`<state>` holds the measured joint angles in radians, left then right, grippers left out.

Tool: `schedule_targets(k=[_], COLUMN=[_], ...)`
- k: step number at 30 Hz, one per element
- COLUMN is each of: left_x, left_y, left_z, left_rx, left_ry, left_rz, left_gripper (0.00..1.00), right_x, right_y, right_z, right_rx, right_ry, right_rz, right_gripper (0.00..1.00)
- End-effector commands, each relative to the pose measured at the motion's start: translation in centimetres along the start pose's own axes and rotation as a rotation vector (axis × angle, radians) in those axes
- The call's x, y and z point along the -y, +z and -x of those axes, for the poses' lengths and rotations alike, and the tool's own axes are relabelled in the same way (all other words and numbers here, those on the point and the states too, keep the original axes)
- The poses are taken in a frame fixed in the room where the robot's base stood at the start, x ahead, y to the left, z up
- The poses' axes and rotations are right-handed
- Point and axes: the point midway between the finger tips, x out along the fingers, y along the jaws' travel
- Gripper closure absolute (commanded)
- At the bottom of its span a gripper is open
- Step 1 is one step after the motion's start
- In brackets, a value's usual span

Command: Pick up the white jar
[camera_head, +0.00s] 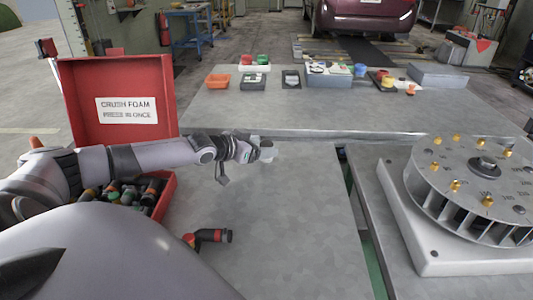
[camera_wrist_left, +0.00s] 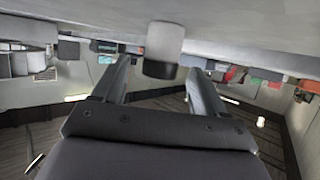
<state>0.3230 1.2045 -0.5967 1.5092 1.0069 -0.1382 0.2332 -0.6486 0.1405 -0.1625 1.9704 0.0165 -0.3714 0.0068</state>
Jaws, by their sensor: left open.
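The white jar (camera_head: 268,151) stands on the near grey table, small and pale at the end of my left arm. In the left wrist view the white jar (camera_wrist_left: 164,40) has a dark band or lid at one end and shows between the two fingers. My left gripper (camera_head: 256,149) is at the jar with its fingers apart; in the wrist view the open gripper (camera_wrist_left: 160,68) shows a gap on each side of the jar. I cannot tell whether a finger touches it. My right gripper is not in view.
A red box (camera_head: 117,98) with an open lid holds several dark parts at left. A black and red part (camera_head: 212,236) lies in front. A round dial fixture (camera_head: 470,190) stands at right, across a gap. Trays and small items (camera_head: 328,75) stand at the back.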

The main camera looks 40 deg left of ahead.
Motion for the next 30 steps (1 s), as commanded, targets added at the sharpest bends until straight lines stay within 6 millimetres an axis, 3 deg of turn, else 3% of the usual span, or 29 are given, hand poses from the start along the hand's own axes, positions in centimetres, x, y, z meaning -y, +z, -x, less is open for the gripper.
schedule_targets(k=[14,20,30], left_x=[-0.04,-0.04,-0.01], left_y=[-0.07,-0.07,-0.3], left_z=[-0.95,-0.94,-0.85], left_rx=[0.0,0.0,-0.001], left_ry=[0.001,0.001,0.0], left_rz=[-0.001,-0.001,-0.002], left_gripper=[0.28,0.89,0.9], right_x=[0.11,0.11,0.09], right_y=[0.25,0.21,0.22], right_z=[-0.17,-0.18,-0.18], right_rx=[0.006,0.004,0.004], right_ry=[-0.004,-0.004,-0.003], right_rz=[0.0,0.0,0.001], right_gripper=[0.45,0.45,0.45])
